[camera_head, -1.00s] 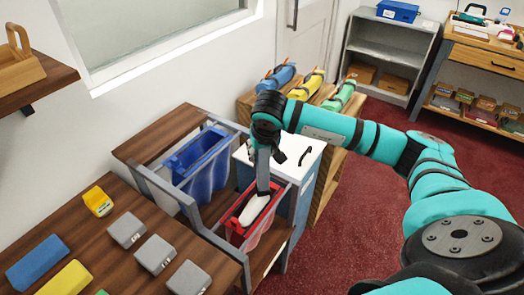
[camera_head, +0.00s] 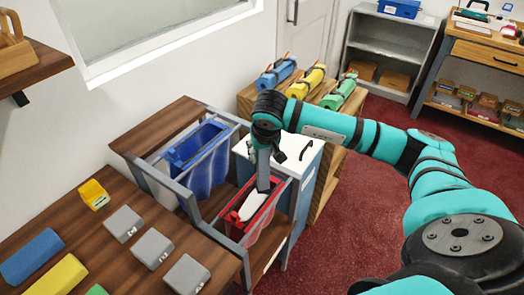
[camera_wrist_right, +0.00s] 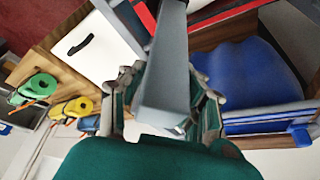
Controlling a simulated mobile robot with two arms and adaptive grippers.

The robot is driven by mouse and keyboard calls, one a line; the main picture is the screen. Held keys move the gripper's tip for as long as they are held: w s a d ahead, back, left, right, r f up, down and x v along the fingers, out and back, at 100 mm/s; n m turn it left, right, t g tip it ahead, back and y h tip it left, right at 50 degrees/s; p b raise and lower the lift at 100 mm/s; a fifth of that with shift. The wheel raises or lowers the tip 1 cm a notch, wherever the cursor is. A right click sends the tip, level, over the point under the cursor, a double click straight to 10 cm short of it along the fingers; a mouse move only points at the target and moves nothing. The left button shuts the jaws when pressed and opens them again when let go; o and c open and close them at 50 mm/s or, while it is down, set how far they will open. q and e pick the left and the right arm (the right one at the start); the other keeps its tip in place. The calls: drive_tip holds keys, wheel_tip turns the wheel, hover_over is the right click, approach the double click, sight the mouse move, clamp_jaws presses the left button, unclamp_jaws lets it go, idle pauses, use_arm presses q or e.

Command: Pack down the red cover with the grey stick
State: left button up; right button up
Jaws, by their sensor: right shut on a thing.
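The red cover (camera_head: 230,226) lines an open-topped bin in the low rack at the centre of the head view. A long white piece (camera_head: 252,206) lies in its mouth. My right gripper (camera_head: 264,146) is above the red cover and shut on the grey stick (camera_head: 263,172). The stick points down, its lower end at the bin's mouth, close to the white piece; I cannot tell whether they touch. In the right wrist view the grey stick (camera_wrist_right: 165,80) runs between the fingers, and a red edge (camera_wrist_right: 145,16) shows beside it. My left gripper is not in view.
A blue bin (camera_head: 200,165) hangs in the rack left of the red one. A white-topped cabinet (camera_head: 300,150) stands close on the right. Several grey blocks (camera_head: 152,249) lie on the wooden counter (camera_head: 105,232). The red floor at right is open.

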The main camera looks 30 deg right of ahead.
drive_tip(key=shift+f+b, duration=2.7)
drive_tip(key=shift+f, duration=0.5)
drive_tip(key=shift+r, duration=0.1)
drive_tip(key=shift+r+p, duration=3.45)
drive_tip(key=shift+r, duration=2.1)
